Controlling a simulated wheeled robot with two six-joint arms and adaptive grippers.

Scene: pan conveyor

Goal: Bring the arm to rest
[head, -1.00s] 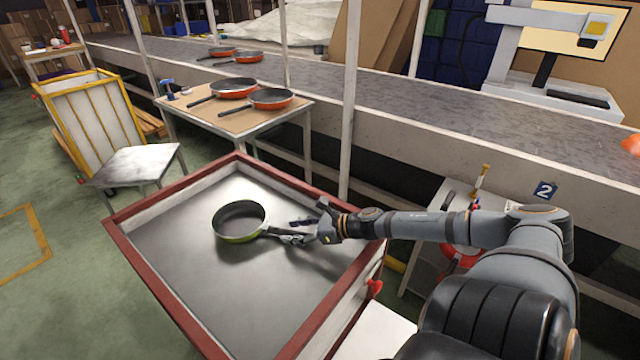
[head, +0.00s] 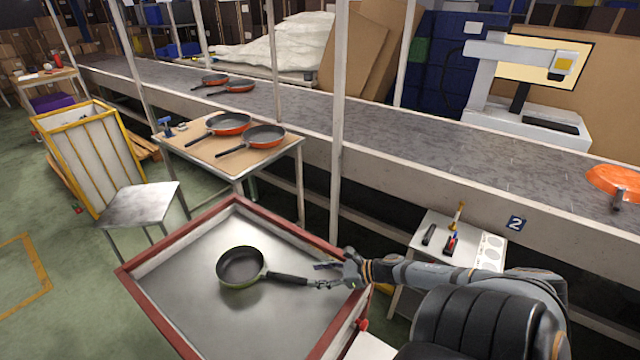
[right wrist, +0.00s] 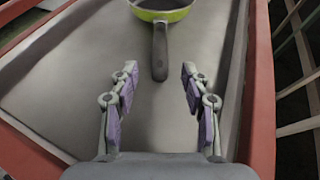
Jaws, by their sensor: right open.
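My right gripper (head: 322,275) is open and empty at the right side of the red-rimmed metal tray table (head: 180,300). A green pan with a dark inside (head: 240,268) lies on the tray, its black handle (head: 288,279) pointing right toward my fingertips. In the right wrist view the two fingers (right wrist: 158,88) are spread wide. The pan handle (right wrist: 160,52) ends between and just beyond them, apart from both, and the pan's green rim (right wrist: 163,15) shows at the top. My left gripper is not in view.
Orange pans (head: 230,123) sit on a side table (head: 190,150), and more ride the conveyor (head: 400,134), one (head: 615,180) at far right. A post (head: 338,130) stands behind the tray. A small tool table (head: 478,240) is right of the tray. The tray's left part is clear.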

